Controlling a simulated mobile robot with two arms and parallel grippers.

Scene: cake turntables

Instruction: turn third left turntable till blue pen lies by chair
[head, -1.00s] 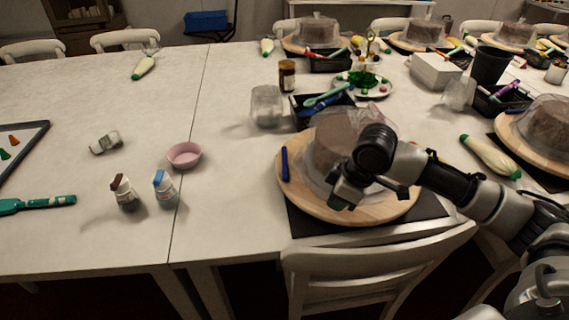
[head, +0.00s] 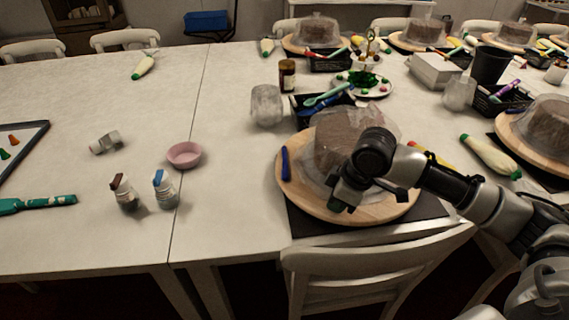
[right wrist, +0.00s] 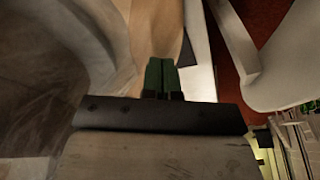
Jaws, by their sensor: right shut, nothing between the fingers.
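A round wooden turntable (head: 290,195) stands on a black mat near the table's front edge. It bears a brown cake (head: 345,135) under a clear wrap. The blue pen (head: 285,163) lies on the turntable's left rim. A white chair (head: 380,262) stands in front of the turntable, at the table edge. My right gripper (head: 338,205) is shut and empty, low over the front part of the turntable. In the right wrist view its green fingertips (right wrist: 161,76) are together over the wooden rim (right wrist: 157,30). I cannot tell whether they touch it. My left gripper is not in view.
Another turntable (head: 512,130) with a wrapped cake is at the right, and more stand at the back. A black tray (head: 300,122) with tools is behind the cake. A pink bowl (head: 184,155) and two shakers (head: 165,188) stand at left. Table between them and the turntable is clear.

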